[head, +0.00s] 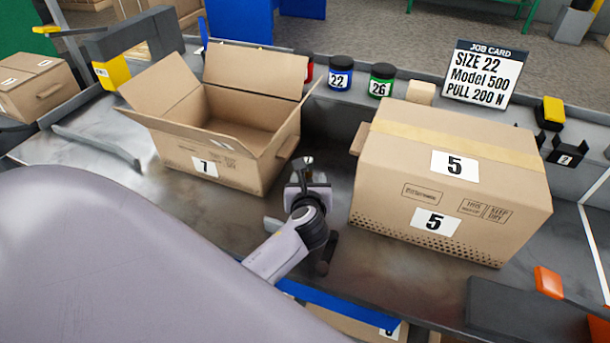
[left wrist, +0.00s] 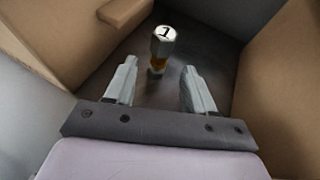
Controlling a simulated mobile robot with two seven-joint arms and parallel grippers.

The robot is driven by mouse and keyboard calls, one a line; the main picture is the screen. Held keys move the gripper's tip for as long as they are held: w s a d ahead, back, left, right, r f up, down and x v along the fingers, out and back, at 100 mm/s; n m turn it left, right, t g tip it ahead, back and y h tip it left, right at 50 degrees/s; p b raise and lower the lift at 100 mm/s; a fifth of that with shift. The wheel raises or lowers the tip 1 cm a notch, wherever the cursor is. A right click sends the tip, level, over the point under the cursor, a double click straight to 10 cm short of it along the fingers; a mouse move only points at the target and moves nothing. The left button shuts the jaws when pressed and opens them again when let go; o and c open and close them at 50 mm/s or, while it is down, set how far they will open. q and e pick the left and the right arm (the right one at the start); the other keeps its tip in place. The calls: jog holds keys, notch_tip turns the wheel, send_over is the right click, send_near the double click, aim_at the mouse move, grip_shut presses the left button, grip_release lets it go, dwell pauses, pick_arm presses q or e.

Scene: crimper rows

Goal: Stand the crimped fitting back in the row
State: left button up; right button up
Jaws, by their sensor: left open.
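In the left wrist view a small fitting (left wrist: 160,48) with a round top marked 1 and an amber lower part stands on the grey bench top. My left gripper (left wrist: 157,80) is open and empty. Its two fingers point toward the fitting, with one tip to each side of its lower part and gaps between. In the head view my left gripper (head: 307,168) is low between two cardboard boxes. I cannot make out the fitting clearly there. The row of fittings cannot be made out either. My right gripper is not in view.
An open box marked 7 (head: 205,163) stands left of the gripper and a closed box marked 5 (head: 395,170) stands right, leaving a narrow gap. Behind are jars marked 22 (head: 341,76) and 26 (head: 381,82) and a job card (head: 484,73) reading size 22.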

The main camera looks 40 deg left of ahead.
aim_at(308, 174)
pick_arm(q)
jog(key=shift+w+d+f, duration=0.15)
jog(key=shift+w+f, duration=0.15)
jog(key=shift+w, duration=0.05)
jog(key=b+x, duration=0.1)
jog(key=x, duration=0.2)
jog(key=b+x, duration=0.1)
jog(key=x, duration=0.1)
jog(key=shift+w+a, duration=0.1)
jog(key=shift+a, duration=0.35)
jog(key=shift+w+a+f+b, duration=0.2)
jog(key=shift+w+a+b, duration=0.15)
jog(key=shift+w, duration=0.1)
grip_shut()
